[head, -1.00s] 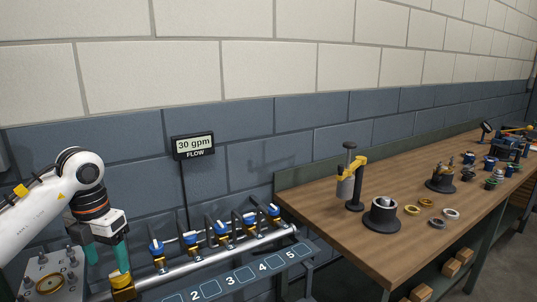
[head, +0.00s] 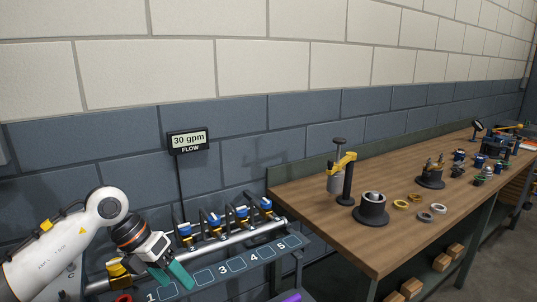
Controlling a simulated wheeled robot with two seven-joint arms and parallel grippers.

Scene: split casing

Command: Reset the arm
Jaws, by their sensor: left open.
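My left arm comes in from the lower left. Its gripper (head: 177,277) has teal fingers, is open and holds nothing visible. It hangs tilted down and to the right, in front of the pipe (head: 238,238) and over the numbered strip (head: 285,246), near label 1. Several blue-topped valves (head: 213,219) stand on the pipe to the right of the gripper. A brass fitting (head: 117,271) shows just left of the gripper, partly hidden by my arm.
A flow display (head: 188,140) on the wall reads 30 gpm. The wall stands close behind the pipe.

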